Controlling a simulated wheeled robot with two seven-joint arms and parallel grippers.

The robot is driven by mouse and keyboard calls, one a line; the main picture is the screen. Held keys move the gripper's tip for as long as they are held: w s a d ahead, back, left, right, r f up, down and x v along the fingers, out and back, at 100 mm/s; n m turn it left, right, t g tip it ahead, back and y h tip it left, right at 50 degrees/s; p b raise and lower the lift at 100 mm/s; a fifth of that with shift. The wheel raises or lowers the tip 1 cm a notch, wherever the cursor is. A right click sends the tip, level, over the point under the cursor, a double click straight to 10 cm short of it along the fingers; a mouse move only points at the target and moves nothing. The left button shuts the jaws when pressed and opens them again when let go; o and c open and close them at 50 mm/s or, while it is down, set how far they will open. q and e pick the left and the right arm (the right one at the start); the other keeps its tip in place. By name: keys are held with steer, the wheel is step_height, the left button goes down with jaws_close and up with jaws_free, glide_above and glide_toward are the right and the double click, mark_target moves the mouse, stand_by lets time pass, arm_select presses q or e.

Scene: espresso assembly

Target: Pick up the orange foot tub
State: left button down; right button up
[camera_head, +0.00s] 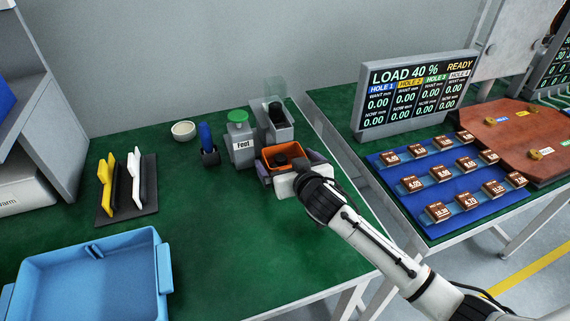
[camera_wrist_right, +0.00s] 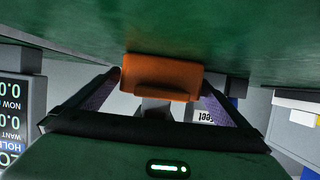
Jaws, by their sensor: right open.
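The orange foot tub (camera_head: 288,149) stands on the green table beside the grey bottle labelled "Feet" (camera_head: 241,145). It has a dark round thing inside. My right gripper (camera_head: 287,172) is at the tub, with a purple-padded finger on either side of it. In the right wrist view the tub (camera_wrist_right: 162,74) lies between the fingertips of my open right gripper (camera_wrist_right: 162,84). I cannot tell whether either finger touches it. My left gripper is out of view.
A grey holder (camera_head: 279,125) stands just behind the tub, and a blue-topped item (camera_head: 206,143) is to its left. A blue bin (camera_head: 95,285) is at the front left. The display (camera_head: 417,95) stands on the right table across a gap.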

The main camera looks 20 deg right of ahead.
steer(key=shift+w+f, duration=0.1)
steer(key=shift+w, duration=0.1)
steer(key=c, duration=1)
steer(key=shift+c, duration=0.2)
